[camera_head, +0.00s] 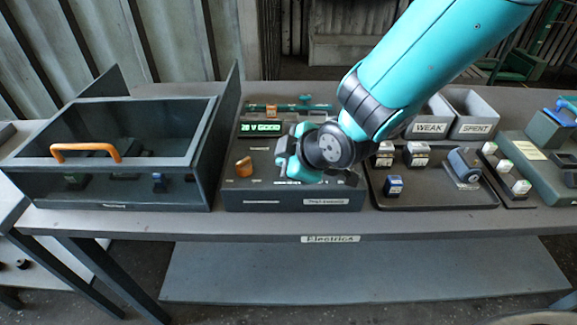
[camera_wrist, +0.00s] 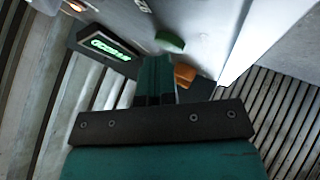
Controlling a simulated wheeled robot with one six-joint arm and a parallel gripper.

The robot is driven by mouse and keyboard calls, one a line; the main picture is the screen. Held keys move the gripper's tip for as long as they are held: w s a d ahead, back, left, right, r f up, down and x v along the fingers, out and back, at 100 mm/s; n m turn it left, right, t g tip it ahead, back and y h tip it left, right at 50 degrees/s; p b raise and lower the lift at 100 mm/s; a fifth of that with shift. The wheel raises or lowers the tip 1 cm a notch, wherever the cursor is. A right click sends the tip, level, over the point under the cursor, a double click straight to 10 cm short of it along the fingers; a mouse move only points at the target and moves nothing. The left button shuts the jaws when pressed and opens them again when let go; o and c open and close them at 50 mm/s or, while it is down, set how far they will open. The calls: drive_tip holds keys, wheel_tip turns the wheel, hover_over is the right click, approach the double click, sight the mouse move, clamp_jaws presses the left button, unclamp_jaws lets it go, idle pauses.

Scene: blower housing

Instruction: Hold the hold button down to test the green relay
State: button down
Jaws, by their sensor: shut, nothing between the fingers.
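The dark test unit (camera_head: 235,197) stands in the middle of the bench. Its lit green display (camera_head: 260,128) ends in the word GOOD; the display also shows in the wrist view (camera_wrist: 113,48). An orange knob (camera_head: 244,167) is on the unit's left part. My gripper (camera_head: 285,165) is low over the unit's top and covers part of it. In the wrist view my fingers (camera_wrist: 155,70) are together with nothing between them.
An open dark box with an orange handle (camera_head: 85,149) stands left of the unit. A tray (camera_head: 440,200) with several small relays is at right. Grey bins labelled WEAK (camera_head: 430,127) and SPENT (camera_head: 474,129) stand behind it. The bench front edge carries an Electrics label (camera_head: 330,239).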

drive_tip(key=shift+r+p, duration=0.55)
drive_tip(key=shift+r, duration=0.3)
wheel_tip(320, 180, up, 5)
drive_tip(key=p, duration=0.3)
drive_tip(key=shift+p, duration=0.3)
drive_tip(key=shift+d+r, duration=0.15)
drive_tip(key=shift+r, duration=0.05)
drive_tip(key=s+d+r+m+g+h, duration=0.1)
drive_tip(key=s+d+r+m+g, duration=0.2)
drive_tip(key=s, duration=0.8)
drive_tip(key=s+d+r+m+g, duration=0.4)
drive_tip(key=s+d+r+m, duration=0.3)
drive_tip(key=s+d, duration=0.3)
drive_tip(key=shift+s+d+r+h, duration=0.15)
drive_tip(key=shift+s+r+h, duration=0.2)
drive_tip(key=shift+r+h, duration=0.1)
